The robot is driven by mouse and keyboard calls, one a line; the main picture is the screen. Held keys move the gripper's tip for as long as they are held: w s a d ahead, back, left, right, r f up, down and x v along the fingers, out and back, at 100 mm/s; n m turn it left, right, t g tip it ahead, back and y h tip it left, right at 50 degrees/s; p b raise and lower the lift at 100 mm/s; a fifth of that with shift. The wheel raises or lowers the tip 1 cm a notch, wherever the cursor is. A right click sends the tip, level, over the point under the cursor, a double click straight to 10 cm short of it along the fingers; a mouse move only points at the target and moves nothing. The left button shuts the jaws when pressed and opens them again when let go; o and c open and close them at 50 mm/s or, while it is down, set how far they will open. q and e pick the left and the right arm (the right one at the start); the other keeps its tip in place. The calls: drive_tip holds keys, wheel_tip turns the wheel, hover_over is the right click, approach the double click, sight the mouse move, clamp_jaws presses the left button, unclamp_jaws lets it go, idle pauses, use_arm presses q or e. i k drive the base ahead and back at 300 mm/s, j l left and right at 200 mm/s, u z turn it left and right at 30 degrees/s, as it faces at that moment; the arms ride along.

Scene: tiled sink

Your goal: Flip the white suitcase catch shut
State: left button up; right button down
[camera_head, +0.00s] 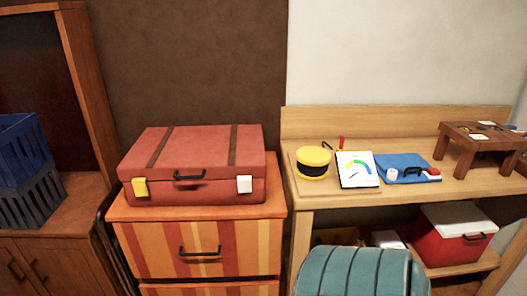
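A red suitcase (207,150) with two dark brown straps lies flat on an orange striped drawer cabinet (150,240), its lid down. The white catch (244,184) is on its front face, near the right corner. A yellow catch (139,188) is on the front near the left corner. A black handle (189,176) sits between them. Whether the white catch is open or shut is too small to tell. Neither of my grippers is in view.
A wooden bench (460,190) stands to the right, holding a yellow round tin (313,162), a tablet-like board (357,169) and a blue case (402,167). Dark blue crates (30,185) stand at the left. A teal ribbed object (360,274) stands in front of the bench.

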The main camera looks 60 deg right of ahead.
sight(245, 182)
drive_tip(key=z, duration=1.85)
